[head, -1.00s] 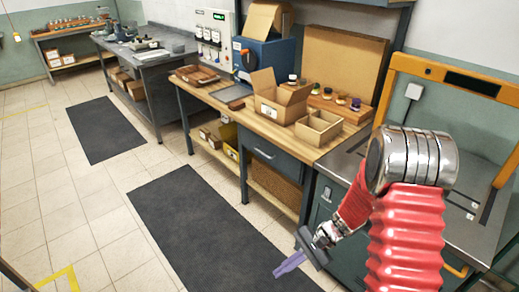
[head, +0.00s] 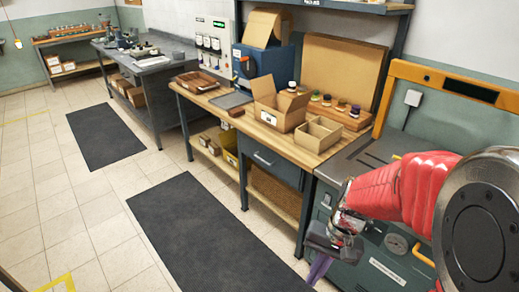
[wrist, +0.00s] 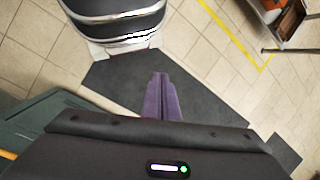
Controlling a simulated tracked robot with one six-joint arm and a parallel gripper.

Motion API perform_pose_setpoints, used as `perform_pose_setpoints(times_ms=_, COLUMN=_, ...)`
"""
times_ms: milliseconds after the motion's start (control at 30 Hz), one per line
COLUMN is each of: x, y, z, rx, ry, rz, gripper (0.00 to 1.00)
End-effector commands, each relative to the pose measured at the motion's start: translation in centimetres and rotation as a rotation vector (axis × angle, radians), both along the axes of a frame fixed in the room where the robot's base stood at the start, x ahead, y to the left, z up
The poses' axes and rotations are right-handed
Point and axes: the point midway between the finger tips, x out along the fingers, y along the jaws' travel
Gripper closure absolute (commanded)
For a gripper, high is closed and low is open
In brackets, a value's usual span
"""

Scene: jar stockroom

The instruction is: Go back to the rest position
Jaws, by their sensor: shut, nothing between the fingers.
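My gripper (head: 319,268) is at the lower right of the head view, in front of the grey-green cabinet, over the aisle side. Its purple fingers point down and are partly cut off by the picture's lower edge. In the wrist view the purple fingers (wrist: 161,97) lie together with nothing between them, above the dark floor mat. My red-sleeved arm fills the lower right of the head view.
A wooden-topped workbench (head: 228,118) carries an open cardboard box (head: 280,108), a wooden tray (head: 318,133) and several small jars. The grey-green cabinet (head: 375,262) stands close beside my arm. Dark mats (head: 205,235) lie on the open tiled floor.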

Motion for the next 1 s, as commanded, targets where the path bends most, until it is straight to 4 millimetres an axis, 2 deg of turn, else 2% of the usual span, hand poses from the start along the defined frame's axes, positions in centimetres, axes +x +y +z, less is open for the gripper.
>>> perform_pose_setpoints(times_ms=600, x=-3.3, y=-2.8, z=7.9, rx=-0.221, ry=-0.288, rz=0.197, gripper=1.0)
perform_pose_setpoints(times_ms=1000, x=-5.4, y=-3.1, z=12.9, rx=-0.306, ry=-0.48, rz=0.254, gripper=1.0)
